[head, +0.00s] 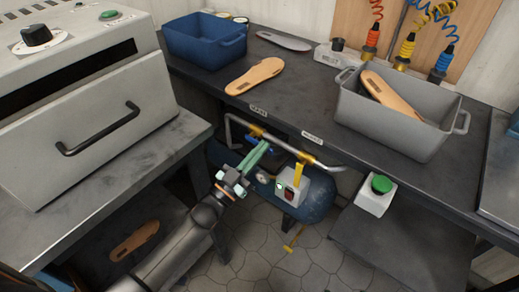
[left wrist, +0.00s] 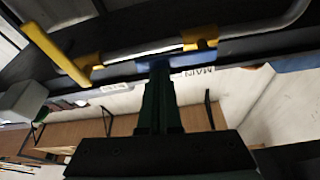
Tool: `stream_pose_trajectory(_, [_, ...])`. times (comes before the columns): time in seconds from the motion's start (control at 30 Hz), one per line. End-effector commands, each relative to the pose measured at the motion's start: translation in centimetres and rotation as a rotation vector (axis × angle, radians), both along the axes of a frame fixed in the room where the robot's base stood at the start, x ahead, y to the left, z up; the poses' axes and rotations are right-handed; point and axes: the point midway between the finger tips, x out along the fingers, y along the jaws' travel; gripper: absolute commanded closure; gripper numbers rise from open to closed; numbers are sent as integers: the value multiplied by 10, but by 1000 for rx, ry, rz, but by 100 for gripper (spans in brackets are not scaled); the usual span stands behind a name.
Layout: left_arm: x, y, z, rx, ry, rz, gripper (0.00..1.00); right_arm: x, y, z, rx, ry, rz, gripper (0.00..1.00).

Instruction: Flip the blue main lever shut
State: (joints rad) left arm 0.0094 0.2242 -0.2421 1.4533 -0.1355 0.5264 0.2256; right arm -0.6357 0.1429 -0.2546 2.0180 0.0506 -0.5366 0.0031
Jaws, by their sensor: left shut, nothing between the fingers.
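The pipe (head: 318,161) runs along below the bench's front edge, with a yellow valve body (head: 256,131) under one label. The blue main lever (head: 251,140) shows only in part beside that valve, mostly hidden by my left fingers. In the left wrist view a bit of blue lever (left wrist: 152,65) shows at the fingertips; I cannot tell whether they touch it. My left gripper (head: 265,146) is shut and empty, its greenish fingers reaching up to the pipe. It also shows in the left wrist view (left wrist: 160,68). My right gripper is not in view.
A second valve with a yellow lever (head: 299,174) hangs to the right, near a grey box (head: 291,187). A blue tank (head: 318,200) lies below. The bench (head: 290,92) carries a blue bin (head: 205,40) and a grey bin (head: 400,125). A green button box (head: 376,195) stands right.

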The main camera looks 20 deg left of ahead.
Motion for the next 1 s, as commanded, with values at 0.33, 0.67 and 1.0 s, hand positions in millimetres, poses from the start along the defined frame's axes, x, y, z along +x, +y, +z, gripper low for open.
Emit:
stream_pose_trajectory(0.33, [0,0,-13,176,-62,-1,100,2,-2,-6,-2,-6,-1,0])
stream_pose_trajectory(0.67, [1,3,-30,459,-164,1,100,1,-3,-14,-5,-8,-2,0])
stream_pose_trajectory(1.0, [3,8,-40,506,-182,0,100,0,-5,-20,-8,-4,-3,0])
